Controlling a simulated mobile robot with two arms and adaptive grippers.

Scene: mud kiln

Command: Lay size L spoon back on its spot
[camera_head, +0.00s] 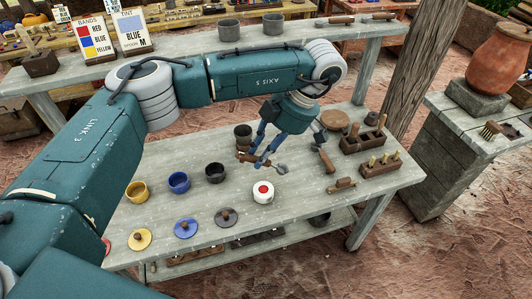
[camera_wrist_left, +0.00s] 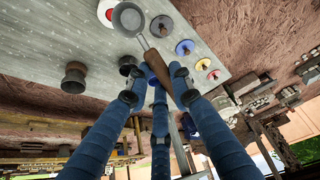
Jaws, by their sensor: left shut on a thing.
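The spoon (camera_head: 282,169) has a round grey metal bowl and a brown wooden handle. My left gripper (camera_head: 262,157) is shut on the handle and holds the spoon over the grey plank table (camera_head: 315,190), behind the white cup with a red top (camera_head: 263,189). In the left wrist view the spoon's bowl (camera_wrist_left: 128,18) points up and left, away from the blue fingers, and its handle lies across the fingertips. A size mark on the spoon is too small to read, and I cannot tell which place is its spot. My right gripper is not in view.
Yellow (camera_head: 137,191), blue (camera_head: 179,182) and dark (camera_head: 215,172) cups stand left, with knobbed lids (camera_head: 140,239) in front. A dark pot (camera_head: 243,135) stands behind the gripper. Wooden tool blocks (camera_head: 380,165) and a brown-handled tool (camera_head: 326,160) lie right. The table's front right is clear.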

